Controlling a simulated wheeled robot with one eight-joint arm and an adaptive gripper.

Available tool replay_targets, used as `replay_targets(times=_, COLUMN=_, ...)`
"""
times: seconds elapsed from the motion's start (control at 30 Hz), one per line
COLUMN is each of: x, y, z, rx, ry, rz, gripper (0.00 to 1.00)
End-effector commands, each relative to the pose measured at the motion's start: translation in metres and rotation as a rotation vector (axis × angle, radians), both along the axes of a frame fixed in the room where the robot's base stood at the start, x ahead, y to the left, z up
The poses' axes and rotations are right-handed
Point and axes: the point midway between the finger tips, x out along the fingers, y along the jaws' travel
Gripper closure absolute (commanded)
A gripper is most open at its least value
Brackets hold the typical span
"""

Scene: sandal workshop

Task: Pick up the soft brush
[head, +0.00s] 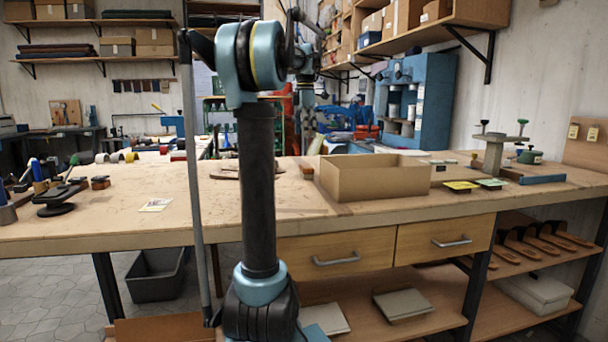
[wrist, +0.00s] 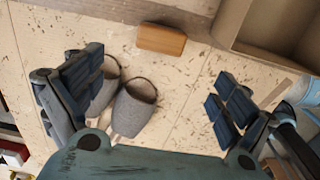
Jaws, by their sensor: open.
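A small wooden block (wrist: 161,39), which looks like the brush seen from its back, lies on the bench near the top middle of the wrist view. Its bristles are hidden there. In the head view a small brown piece (head: 307,172), likely the same brush, lies just left of the cardboard box. My gripper (wrist: 158,80) is open and empty above the bench, its dark padded fingers spread left and right in the wrist view. The block lies beyond the fingertips, apart from them. In the head view my arm hides much of the middle.
A cardboard box (head: 375,179) stands close to the right of the block; its wall shows in the wrist view (wrist: 231,22). Two grey slippers (wrist: 134,107) lie below the block between the fingers. A paper card (head: 155,205) lies on the bench (head: 120,225), with tools farther left.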

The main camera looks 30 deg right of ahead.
Motion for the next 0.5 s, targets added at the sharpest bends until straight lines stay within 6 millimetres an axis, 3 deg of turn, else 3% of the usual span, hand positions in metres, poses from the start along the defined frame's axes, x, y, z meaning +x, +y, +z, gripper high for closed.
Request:
replay_targets(times=0.3, x=0.000, y=0.001, z=-0.057, rx=0.000, ry=0.000, rz=0.001, gripper=0.05)
replay_targets(times=0.5, x=0.000, y=0.001, z=-0.083, rx=0.000, ry=0.000, rz=0.001, gripper=0.05)
